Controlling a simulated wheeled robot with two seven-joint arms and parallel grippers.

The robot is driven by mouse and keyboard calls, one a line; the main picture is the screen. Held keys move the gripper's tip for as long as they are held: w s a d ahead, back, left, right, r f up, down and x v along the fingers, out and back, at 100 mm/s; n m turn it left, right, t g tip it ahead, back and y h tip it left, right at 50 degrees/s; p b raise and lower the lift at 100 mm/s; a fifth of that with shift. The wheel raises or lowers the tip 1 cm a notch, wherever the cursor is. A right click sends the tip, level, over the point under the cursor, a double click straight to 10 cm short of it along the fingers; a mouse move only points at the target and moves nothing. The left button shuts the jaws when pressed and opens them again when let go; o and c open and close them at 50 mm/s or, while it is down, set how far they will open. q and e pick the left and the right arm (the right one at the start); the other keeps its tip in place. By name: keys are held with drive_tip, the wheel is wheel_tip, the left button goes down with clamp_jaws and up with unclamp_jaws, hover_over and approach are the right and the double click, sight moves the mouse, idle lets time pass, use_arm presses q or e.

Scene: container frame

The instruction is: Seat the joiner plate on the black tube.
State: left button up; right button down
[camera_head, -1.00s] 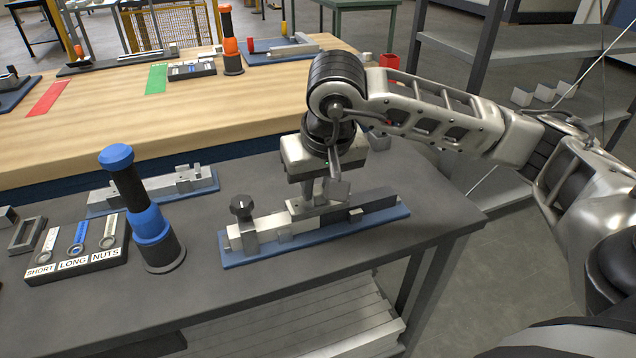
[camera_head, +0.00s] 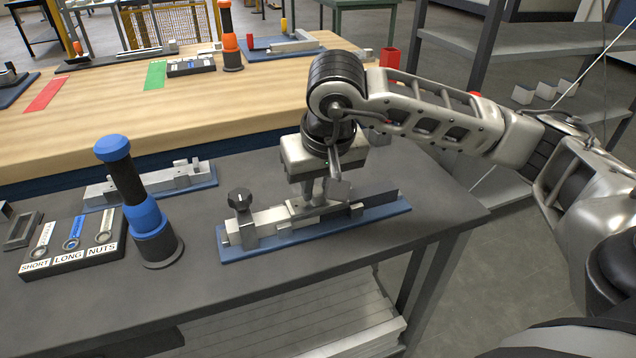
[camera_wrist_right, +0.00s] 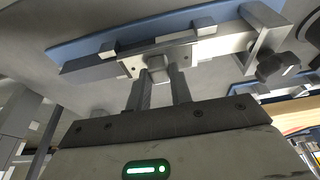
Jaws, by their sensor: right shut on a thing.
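My right gripper (camera_head: 318,197) points down over the blue-based fixture (camera_head: 270,250) and is shut on the joiner plate (camera_head: 304,206), a small light metal piece. The wrist view shows its two fingers (camera_wrist_right: 161,88) meeting the plate (camera_wrist_right: 150,63), which lies along the tube line. The black tube (camera_head: 384,203) lies in the right part of the fixture; its left part is hidden by the plate and fingers. It also shows in the wrist view (camera_wrist_right: 85,68). I cannot tell whether the plate is fully down on the tube. My left gripper is out of view.
A silver clamp with a black knob (camera_head: 240,198) stands at the fixture's left end. A blue and black tool (camera_head: 148,215) stands upright left of it, beside a labelled tray (camera_head: 75,255). Another fixture (camera_head: 150,190) lies behind. The bench front is clear.

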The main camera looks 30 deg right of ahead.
drive_tip(key=shift+f, duration=0.2)
drive_tip(key=c, duration=0.6)
unclamp_jaws()
drive_tip(key=shift+r+p, duration=1.4)
drive_tip(key=shift+r, duration=1.1)
drive_tip(key=shift+r+p, duration=0.6)
drive_tip(key=shift+r, duration=0.45)
drive_tip(key=shift+f, duration=0.1)
